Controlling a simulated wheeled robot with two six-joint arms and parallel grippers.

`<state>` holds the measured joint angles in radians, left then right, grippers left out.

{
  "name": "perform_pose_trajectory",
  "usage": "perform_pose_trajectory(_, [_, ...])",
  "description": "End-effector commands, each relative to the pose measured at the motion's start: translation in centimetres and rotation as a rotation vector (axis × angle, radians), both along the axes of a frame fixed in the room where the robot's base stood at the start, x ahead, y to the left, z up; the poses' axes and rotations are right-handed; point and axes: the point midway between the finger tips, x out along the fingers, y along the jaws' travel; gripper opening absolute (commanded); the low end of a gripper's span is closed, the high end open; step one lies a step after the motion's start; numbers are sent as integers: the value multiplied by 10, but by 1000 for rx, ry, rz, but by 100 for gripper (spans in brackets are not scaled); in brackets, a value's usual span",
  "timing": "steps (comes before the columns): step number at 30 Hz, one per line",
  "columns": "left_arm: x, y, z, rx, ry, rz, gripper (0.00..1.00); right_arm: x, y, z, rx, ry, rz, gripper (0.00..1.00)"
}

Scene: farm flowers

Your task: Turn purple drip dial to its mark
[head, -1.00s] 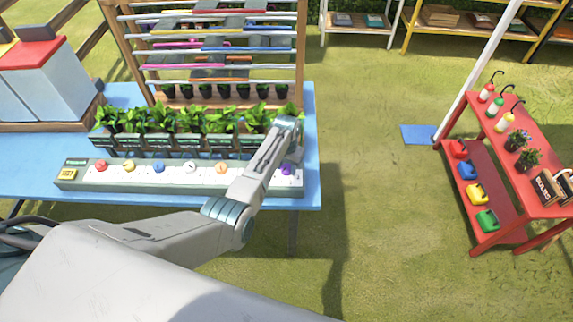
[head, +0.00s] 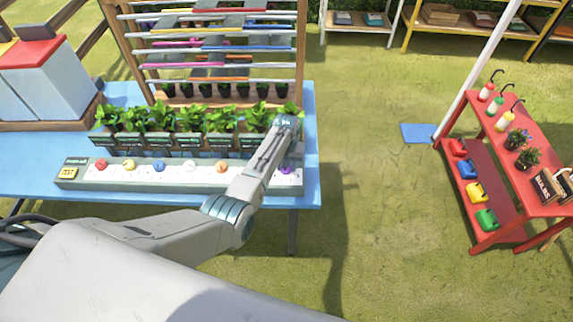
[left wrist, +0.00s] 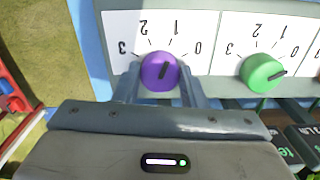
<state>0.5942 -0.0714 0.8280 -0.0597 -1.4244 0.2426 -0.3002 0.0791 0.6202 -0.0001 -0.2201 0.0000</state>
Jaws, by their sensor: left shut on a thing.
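The purple dial (left wrist: 160,71) is a round knob on a white scale plate, numbered 3, 2, 1, 0 from left to right and upside down in the left wrist view. A short dark pointer line shows on its face; its exact reading is hard to tell. My left gripper (left wrist: 158,84) has one finger on each side of the dial and is shut on it. In the head view the dial (head: 287,169) is at the right end of the grey panel, partly behind my left gripper. My right gripper is not in view.
A green dial (left wrist: 262,73) sits right beside it in the wrist view. The grey panel (head: 140,181) carries several other coloured dials and a yellow button (head: 70,173) on the blue table (head: 30,150). Potted plants (head: 180,119) stand just behind. A red cart (head: 487,222) stands far right.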

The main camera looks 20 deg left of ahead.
Motion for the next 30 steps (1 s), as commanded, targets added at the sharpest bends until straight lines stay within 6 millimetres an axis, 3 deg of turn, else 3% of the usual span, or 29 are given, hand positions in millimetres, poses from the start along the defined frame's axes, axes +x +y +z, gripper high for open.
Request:
perform_pose_trajectory(4, [1, 0, 1, 1, -3, 0, 15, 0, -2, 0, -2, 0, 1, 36])
perform_pose_trajectory(5, [1, 0, 1, 1, -3, 0, 41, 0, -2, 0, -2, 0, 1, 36])
perform_pose_trajectory(8, [1, 0, 1, 1, -3, -1, 59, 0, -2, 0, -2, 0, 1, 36])
perform_pose_trajectory(20, [1, 0, 6, 1, -3, -1, 59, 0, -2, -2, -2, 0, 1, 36])
perform_pose_trajectory(25, [1, 0, 26, -1, -6, -1, 59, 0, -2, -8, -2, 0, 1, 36])
perform_pose_trajectory(30, [2, 0, 58, -1, -7, 0, 59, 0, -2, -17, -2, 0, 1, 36])
